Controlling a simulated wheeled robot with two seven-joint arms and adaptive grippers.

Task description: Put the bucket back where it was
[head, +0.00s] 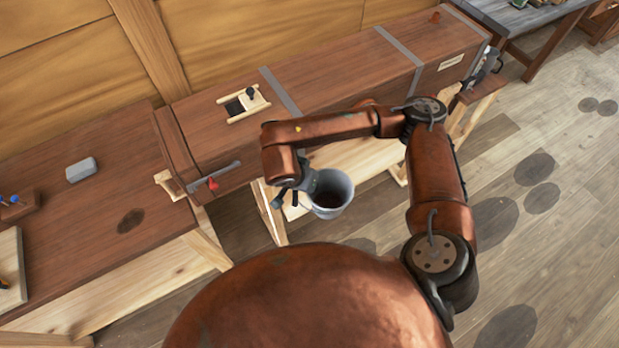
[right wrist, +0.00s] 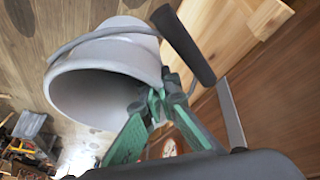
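The grey bucket (head: 331,193), with a dark inside, is in the middle of the head view, in front of the long wooden box and beside its pale trestle. My right gripper (head: 304,184) is at the bucket's left side, partly hidden by my arm. In the right wrist view, the green fingers of the gripper (right wrist: 158,100) come together at the rim of the bucket (right wrist: 105,65) and look shut on it. What lies under the bucket is hidden. My left gripper is not in view.
The long wooden box (head: 330,62) with metal straps carries a small pale-framed block (head: 243,103). A clamp with a red part (head: 213,183) is at its near end. A lower bench (head: 90,220) with a grey block (head: 81,169) stands left.

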